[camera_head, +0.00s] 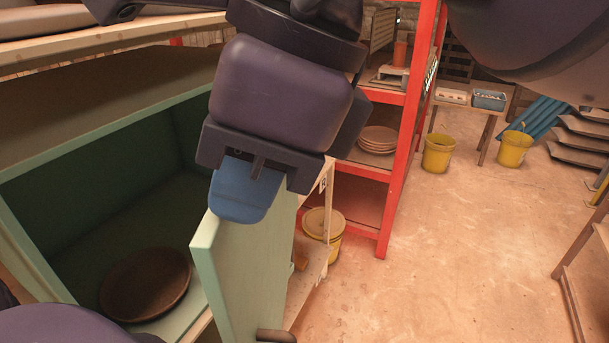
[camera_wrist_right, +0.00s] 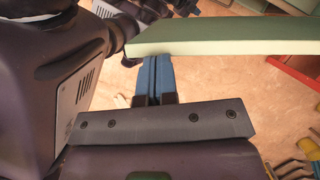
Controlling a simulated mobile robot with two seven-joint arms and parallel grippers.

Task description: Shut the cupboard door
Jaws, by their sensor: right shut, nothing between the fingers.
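The cupboard (camera_head: 90,125) is a pale green box at the left of the head view, with its dark green inside showing. Its pale green door (camera_head: 245,265) stands open, top edge and face visible, with a dark handle (camera_head: 276,335) low on it at the picture's bottom edge. My right gripper (camera_head: 243,205) is shut and empty, its blue fingers at the door's upper corner and overlapping it in the picture. In the right wrist view the closed fingers (camera_wrist_right: 155,68) lie just under the door's edge (camera_wrist_right: 210,35); whether they touch is unclear. My left gripper is not in view.
A brown round dish (camera_head: 146,284) lies inside the cupboard. A red shelf rack (camera_head: 399,150) with stacked plates (camera_head: 378,139) stands behind the door. A lidded yellow bucket (camera_head: 323,232) is near it. The floor to the right is mostly clear.

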